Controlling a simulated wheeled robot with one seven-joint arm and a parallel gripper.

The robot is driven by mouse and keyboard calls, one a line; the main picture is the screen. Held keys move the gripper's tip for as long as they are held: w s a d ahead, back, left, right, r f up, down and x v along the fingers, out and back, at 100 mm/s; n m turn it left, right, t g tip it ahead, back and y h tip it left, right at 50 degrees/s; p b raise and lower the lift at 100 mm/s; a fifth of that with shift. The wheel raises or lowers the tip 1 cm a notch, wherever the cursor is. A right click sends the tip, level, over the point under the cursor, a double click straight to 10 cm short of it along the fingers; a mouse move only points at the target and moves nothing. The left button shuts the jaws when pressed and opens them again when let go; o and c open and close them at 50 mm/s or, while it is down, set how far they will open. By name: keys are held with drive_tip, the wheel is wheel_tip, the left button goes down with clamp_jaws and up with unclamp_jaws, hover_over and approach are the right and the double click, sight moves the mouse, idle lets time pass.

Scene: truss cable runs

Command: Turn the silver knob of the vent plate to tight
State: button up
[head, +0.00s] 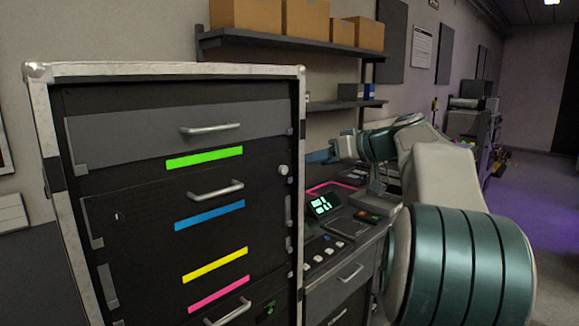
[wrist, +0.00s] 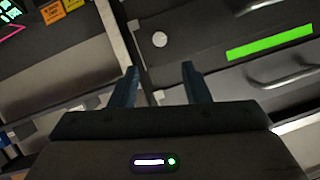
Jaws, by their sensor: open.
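A small round silver knob (head: 283,170) sits near the right edge of the black rack front in the head view, beside the drawers. It also shows in the wrist view (wrist: 159,40), beyond my fingertips and between their lines. No vent slots can be made out around it, and its pointer or tight mark is too small to read. My gripper (wrist: 159,70) is open and empty, its two blue fingers apart and clear of the knob. In the head view my gripper (head: 318,157) is right of the rack, its tips partly hidden by the frame post.
The rack's metal frame (head: 301,130) stands between the knob and my arm. Bar handles (head: 212,129) stick out from the drawers, with green, blue, yellow and pink strips. A bench with a lit display (head: 323,204) stands right of the rack, under shelves with boxes (head: 305,17).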

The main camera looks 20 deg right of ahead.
sight(286, 168)
drive_tip(key=p+x, duration=0.2)
drive_tip(key=x, duration=0.8)
drive_tip(key=shift+w+a+f, duration=0.15)
drive_tip(key=shift+w, duration=0.2)
clamp_jaws()
